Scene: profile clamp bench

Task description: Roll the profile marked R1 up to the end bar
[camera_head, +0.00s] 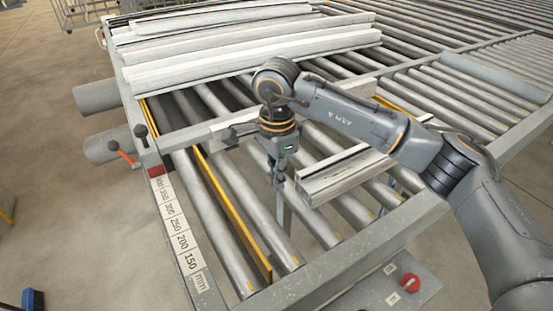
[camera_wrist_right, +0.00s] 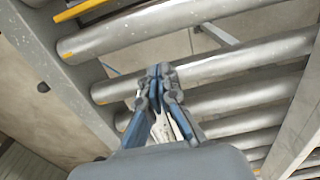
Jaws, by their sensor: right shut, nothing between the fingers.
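A short pale profile (camera_head: 345,174) lies across the rollers, just right of my right gripper in the head view. No R1 mark can be read on it. My right gripper (camera_head: 278,184) points down over the rollers beside the profile's left end, shut and empty. Whether it touches the profile cannot be told. In the right wrist view the gripper's fingertips (camera_wrist_right: 160,72) are together above the rollers, with a pale piece partly hidden behind the fingers. A grey bar (camera_head: 345,258) closes the near end of the roller bed; whether this is the end bar is unclear. My left gripper is out of view.
Several long white profiles (camera_head: 250,42) lie at the far end. A yellow rail (camera_head: 228,205) runs along the rollers at left. A scale (camera_head: 181,232) marks the left frame. A red knob (camera_head: 410,282) sits at the near right. Rollers between rail and profile are clear.

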